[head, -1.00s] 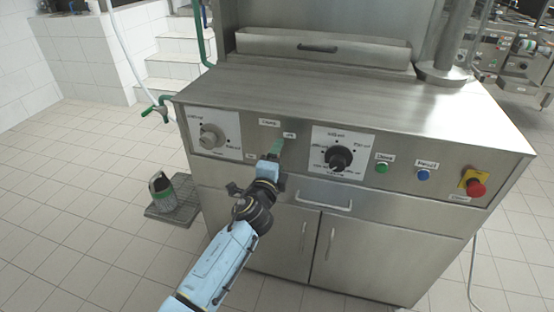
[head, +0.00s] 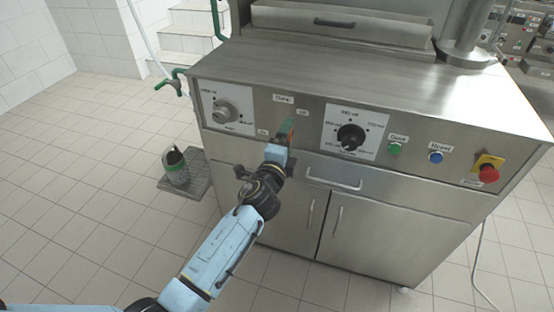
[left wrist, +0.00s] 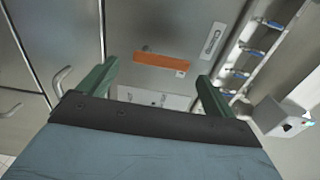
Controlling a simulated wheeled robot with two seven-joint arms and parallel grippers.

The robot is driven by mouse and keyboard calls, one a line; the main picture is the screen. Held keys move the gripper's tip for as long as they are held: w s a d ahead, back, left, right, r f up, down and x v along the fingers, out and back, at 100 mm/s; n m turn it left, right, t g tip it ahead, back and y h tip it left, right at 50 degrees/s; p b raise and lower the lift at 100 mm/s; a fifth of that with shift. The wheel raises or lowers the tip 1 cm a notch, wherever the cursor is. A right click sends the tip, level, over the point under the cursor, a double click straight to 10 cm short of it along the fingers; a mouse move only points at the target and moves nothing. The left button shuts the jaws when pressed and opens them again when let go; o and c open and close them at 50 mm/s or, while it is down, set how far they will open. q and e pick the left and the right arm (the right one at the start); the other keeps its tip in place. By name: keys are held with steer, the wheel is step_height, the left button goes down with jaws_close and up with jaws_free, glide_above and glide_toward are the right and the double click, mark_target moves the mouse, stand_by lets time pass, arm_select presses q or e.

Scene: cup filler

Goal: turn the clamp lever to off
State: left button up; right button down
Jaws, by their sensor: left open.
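The clamp lever is an orange bar (left wrist: 162,60) on the steel front panel, seen in the left wrist view beyond and between my fingers. In the head view only an orange sliver of the lever (head: 291,127) shows beside the green fingertips, under the clamp label (head: 283,99). The off label (head: 303,112) is up and right of it, the on label (head: 262,132) to the left. My left gripper (head: 283,134) is in front of the panel; in the left wrist view its green fingers (left wrist: 155,82) are spread, with nothing between them. Contact with the lever cannot be seen.
A grey knob (head: 223,111) is left of the lever and a black knob (head: 351,137) right. Further right are a green button (head: 394,149), a blue button (head: 436,157) and a red emergency button (head: 488,174). A drawer handle (head: 333,183) sits below.

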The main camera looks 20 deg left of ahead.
arm_select(q)
steer(key=s+p, duration=0.1)
steer(key=s, duration=1)
steer(key=shift+a, duration=0.2)
arm_select(e)
steer(key=shift+s+d+f, duration=0.1)
steer(key=shift+s+f, duration=0.15)
steer(key=shift+s, duration=0.35)
steer(key=shift+s+d+f, duration=0.15)
steer(key=shift+s+f, duration=0.05)
steer(key=shift+s, duration=0.35)
steer(key=shift+s+d+f, duration=0.1)
steer(key=shift+s+f, duration=0.15)
steer(key=shift+s, duration=0.35)
arm_select(q)
steer(key=shift+w, duration=0.1)
